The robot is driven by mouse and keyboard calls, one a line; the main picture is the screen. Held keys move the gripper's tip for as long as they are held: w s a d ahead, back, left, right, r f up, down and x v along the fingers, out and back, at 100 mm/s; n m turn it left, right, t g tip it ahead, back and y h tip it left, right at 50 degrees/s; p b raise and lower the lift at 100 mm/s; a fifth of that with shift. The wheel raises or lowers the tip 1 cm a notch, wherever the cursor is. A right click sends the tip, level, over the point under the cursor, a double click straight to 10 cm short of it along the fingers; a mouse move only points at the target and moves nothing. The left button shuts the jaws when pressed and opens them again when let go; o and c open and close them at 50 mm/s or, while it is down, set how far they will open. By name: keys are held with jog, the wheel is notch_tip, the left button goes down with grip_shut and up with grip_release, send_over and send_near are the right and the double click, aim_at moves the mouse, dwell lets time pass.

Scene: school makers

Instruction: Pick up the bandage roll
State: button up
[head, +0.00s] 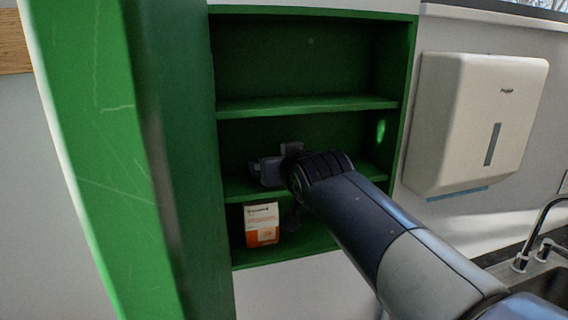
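My gripper (272,171) reaches into the middle compartment of the green cabinet (312,104), close above its lower shelf board. Its fingers are small, dark and partly hidden by the wrist, so I cannot tell whether they are open or shut. I cannot make out a bandage roll for certain. The part of the shelf behind my gripper and wrist is hidden.
A white and orange box (262,225) stands in the bottom compartment. The top compartment looks empty. An open green door (105,130) stands at the left. A paper towel dispenser (475,115) and a tap (530,240) with a sink are at the right.

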jog(key=shift+c, duration=0.3)
jog(key=c, duration=1)
jog(key=shift+o, duration=0.2)
jog(key=shift+r, duration=0.1)
